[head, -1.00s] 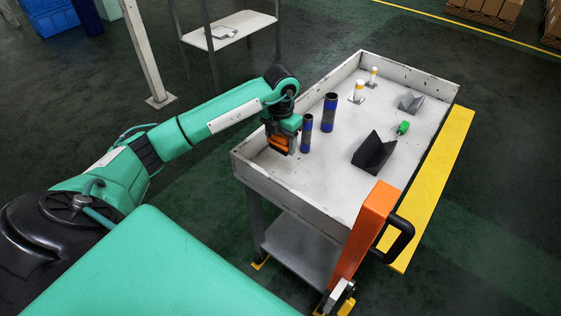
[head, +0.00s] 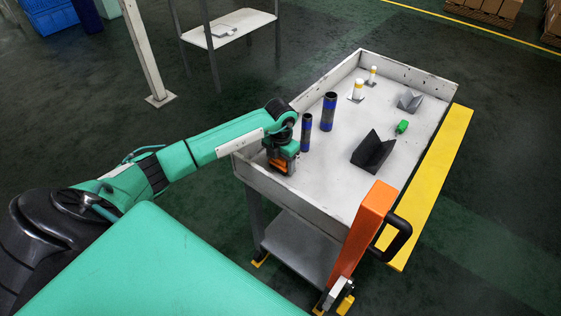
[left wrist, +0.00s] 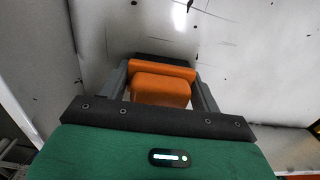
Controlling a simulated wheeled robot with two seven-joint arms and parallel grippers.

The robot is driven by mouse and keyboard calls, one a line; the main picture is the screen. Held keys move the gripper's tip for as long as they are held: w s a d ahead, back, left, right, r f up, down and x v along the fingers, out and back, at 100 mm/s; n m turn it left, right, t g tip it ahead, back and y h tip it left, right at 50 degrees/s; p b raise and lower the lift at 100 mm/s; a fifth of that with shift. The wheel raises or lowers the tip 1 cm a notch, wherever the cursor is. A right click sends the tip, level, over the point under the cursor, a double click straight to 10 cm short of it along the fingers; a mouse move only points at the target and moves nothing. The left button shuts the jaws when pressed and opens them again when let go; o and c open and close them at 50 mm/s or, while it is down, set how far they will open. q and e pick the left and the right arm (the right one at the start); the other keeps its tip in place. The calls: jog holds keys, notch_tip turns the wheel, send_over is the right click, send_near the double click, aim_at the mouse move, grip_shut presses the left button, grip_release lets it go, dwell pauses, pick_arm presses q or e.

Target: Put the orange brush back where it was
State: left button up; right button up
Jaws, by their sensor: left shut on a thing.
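The orange brush (left wrist: 160,88) is between the two fingers of my left gripper (left wrist: 163,82) in the left wrist view. In the head view my left gripper (head: 280,166) is shut on it, low over the near left corner of the white cart tray (head: 330,170). The orange of the brush (head: 278,165) shows between the dark fingers. I cannot tell whether its underside touches the tray floor. My right gripper is not in view.
Two blue-and-black cylinders (head: 306,132) (head: 328,112) stand close right of the gripper. A dark V-shaped block (head: 372,152), a grey one (head: 410,101), a green item (head: 401,126) and two yellow-white posts (head: 357,91) (head: 372,75) are farther off. The tray has raised walls.

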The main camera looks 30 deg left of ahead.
pick_arm(q)
jog(key=o, duration=0.6)
jog(key=shift+f, duration=0.2)
jog(key=o, duration=0.3)
jog(key=shift+o, duration=0.7)
jog(key=shift+r, duration=0.4)
notch_tip(320, 180, up, 5)
jog(key=shift+f+b, duration=0.15)
jog(key=shift+b, duration=0.15)
notch_tip(320, 180, up, 6)
jog(key=shift+f+b, duration=0.1)
jog(key=shift+b, duration=0.25)
jog(key=shift+r, duration=0.6)
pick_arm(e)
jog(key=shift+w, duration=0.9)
